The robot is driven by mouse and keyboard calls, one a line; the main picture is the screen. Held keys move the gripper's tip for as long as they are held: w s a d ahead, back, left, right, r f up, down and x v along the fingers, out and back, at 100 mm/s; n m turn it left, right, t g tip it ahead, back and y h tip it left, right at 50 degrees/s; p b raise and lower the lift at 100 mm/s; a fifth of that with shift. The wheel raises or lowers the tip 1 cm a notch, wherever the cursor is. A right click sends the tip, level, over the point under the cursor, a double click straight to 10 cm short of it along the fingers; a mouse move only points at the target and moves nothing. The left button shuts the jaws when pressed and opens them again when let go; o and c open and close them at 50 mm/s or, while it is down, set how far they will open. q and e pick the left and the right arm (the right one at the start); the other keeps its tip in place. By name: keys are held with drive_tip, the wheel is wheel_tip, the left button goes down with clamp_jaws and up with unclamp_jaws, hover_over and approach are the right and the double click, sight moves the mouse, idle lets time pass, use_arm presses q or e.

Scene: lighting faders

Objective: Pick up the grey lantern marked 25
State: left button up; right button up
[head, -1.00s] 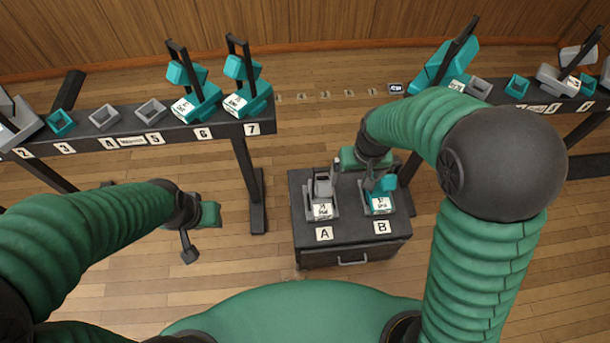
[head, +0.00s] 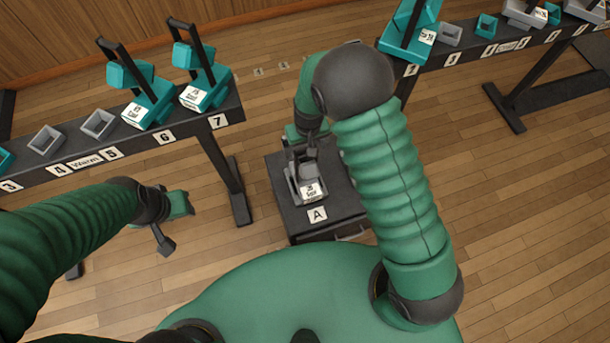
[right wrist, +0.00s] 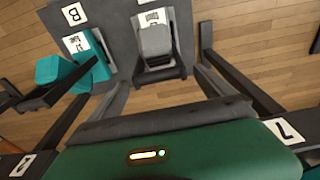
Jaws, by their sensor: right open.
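A grey lantern (head: 308,176) with a dark handle frame and a white label stands upright on a dark cabinet at place A; the number on its label is too small to read surely. My right gripper (head: 309,137) is open and empty, just behind and above this lantern. In the right wrist view the grey lantern (right wrist: 155,42) lies ahead between the two spread fingers (right wrist: 160,85), apart from them. A teal lantern (right wrist: 93,66) stands beside it at B; my right arm hides it in the head view. My left gripper (head: 172,218) hangs at the left, holding nothing visible.
The cabinet top (head: 285,205) is small, with lanterns close together. A dark rack (head: 195,135) at the left holds teal lanterns (head: 150,110) and grey trays (head: 98,124). Another rack (head: 470,70) stands at upper right.

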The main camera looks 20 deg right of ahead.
sight(306, 159)
drive_tip(key=f, duration=0.4)
drive_tip(key=shift+s+a+f+b, duration=0.2)
drive_tip(key=shift+s+b, duration=0.05)
drive_tip(key=shift+b, duration=0.1)
drive_tip(key=shift+w+d+f, duration=0.15)
drive_tip(key=shift+d+f, duration=0.05)
drive_tip(key=shift+d, duration=0.1)
drive_tip(key=shift+r, duration=0.1)
drive_tip(key=shift+c, duration=1.3)
drive_tip(key=shift+a, duration=0.25)
drive_tip(key=c, duration=0.7)
drive_tip(key=shift+d, duration=0.1)
clamp_jaws()
